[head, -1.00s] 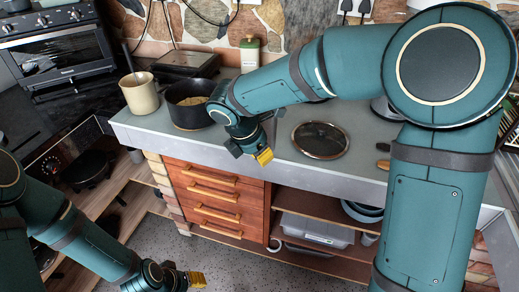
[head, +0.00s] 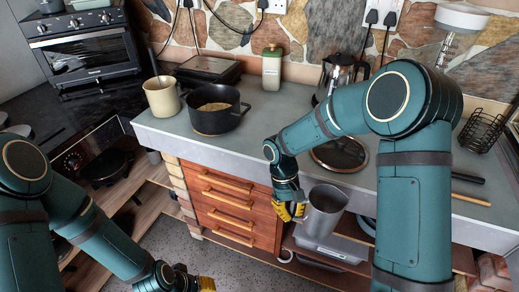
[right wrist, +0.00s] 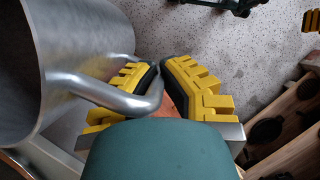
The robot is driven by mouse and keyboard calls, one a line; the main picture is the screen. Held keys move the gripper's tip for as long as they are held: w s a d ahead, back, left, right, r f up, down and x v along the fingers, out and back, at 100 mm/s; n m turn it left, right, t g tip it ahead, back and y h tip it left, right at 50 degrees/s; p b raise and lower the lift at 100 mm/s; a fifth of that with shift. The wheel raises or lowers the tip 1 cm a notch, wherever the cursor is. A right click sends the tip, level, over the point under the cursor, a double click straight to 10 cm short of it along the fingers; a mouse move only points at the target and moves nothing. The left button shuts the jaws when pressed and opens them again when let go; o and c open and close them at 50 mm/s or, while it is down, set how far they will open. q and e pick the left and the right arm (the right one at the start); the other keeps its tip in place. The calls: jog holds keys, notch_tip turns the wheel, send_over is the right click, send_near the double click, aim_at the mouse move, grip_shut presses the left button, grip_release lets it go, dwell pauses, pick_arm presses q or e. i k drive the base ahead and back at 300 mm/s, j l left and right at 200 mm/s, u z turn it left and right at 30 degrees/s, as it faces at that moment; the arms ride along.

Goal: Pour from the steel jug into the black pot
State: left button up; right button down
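The steel jug (head: 325,210) is in the air in front of the counter's front edge, roughly upright with its mouth up. My right gripper (head: 292,211) is at its left side. In the right wrist view the jug (right wrist: 65,65) fills the left, and its bent handle (right wrist: 110,97) runs between my right gripper's fingers (right wrist: 160,70), which are closed about it. The jug's contents cannot be seen. The black pot (head: 237,117) stands on the counter, left of and behind the jug, with something light brown inside. My left gripper (head: 198,282) is low at the bottom edge, its fingers partly cut off.
A cream mug (head: 162,97) with a utensil stands left of the pot. A bottle (head: 272,70), a glass press (head: 340,75) and a round dark lid (head: 340,154) are on the counter (head: 270,117). Bare counter lies right of the pot. Drawers (head: 225,205) are below.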

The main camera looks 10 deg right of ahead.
aim_at(214, 109)
jog(key=i+j, duration=0.15)
jog(key=j, duration=0.2)
jog(key=i+j, duration=0.15)
jog(key=j, duration=0.2)
jog(key=i+j, duration=0.15)
jog(key=j, duration=0.2)
jog(key=i+j, duration=0.15)
jog(key=j, duration=0.2)
jog(key=i+j+z, duration=0.1)
jog(key=j, duration=0.25)
jog(key=i, duration=0.05)
